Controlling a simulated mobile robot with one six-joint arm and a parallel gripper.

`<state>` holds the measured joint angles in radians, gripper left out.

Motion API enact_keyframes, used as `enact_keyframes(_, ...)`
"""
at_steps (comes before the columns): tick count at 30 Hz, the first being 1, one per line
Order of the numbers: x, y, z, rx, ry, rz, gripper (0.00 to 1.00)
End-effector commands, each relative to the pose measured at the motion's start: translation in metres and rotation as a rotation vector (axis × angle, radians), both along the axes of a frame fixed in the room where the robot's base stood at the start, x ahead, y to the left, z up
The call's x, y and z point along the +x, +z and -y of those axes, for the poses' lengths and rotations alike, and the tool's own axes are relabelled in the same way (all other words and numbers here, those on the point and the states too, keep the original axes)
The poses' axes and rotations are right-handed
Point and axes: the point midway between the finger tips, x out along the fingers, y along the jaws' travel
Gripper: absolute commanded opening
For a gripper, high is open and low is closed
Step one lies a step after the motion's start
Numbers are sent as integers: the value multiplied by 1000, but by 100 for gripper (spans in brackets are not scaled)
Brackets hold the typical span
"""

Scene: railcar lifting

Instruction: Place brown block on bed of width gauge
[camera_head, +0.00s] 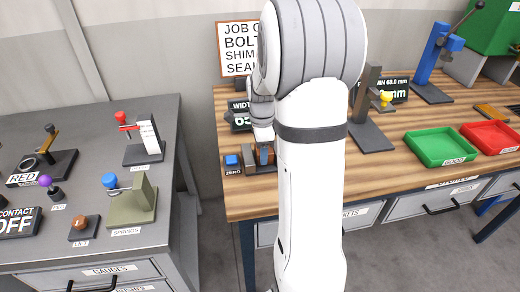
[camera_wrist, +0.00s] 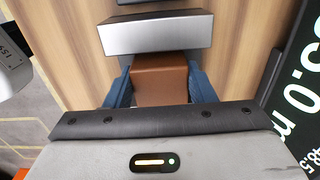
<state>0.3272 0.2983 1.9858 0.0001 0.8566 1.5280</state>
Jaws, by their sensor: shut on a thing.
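A brown block (camera_wrist: 160,82) sits between the two blue fingers of my gripper (camera_wrist: 159,76) in the wrist view. My gripper is shut on it, one finger on each side. The block is close to a grey metal jaw (camera_wrist: 157,34) of the width gauge; whether they touch I cannot tell. In the head view the width gauge (camera_head: 247,162) stands on the wooden bench, with a brown patch at its right part beside my arm. My arm hides much of this area. Whether the block rests on the bed is unclear.
A blue button (camera_head: 232,160) marked ZERO is at the gauge's left end. A dark width display (camera_head: 238,117) stands behind it, and shows large in the wrist view (camera_wrist: 300,95). Green (camera_head: 441,148) and red (camera_head: 491,135) trays lie to the right. A grey bench (camera_head: 80,150) with several fixtures is left.

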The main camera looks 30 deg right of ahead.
Motion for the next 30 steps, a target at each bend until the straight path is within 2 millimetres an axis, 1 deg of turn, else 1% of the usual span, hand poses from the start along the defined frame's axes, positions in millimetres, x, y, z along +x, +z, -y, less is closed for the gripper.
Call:
enact_keyframes(1, 0, -3, 0, 0, 0, 0, 20)
enact_keyframes(2, 0, -2, 0, 0, 0, 0, 52)
enact_keyframes(9, 0, -2, -1, 0, 1, -1, 72)
enact_keyframes(16, 0, -1, -1, 0, 1, -1, 72)
enact_keyframes(20, 1, 7, -1, -1, 2, 2, 72)
enact_keyframes(23, 1, 23, -1, -1, 2, 4, 72)
enact_keyframes(30, 1, 76, -1, -1, 2, 5, 72)
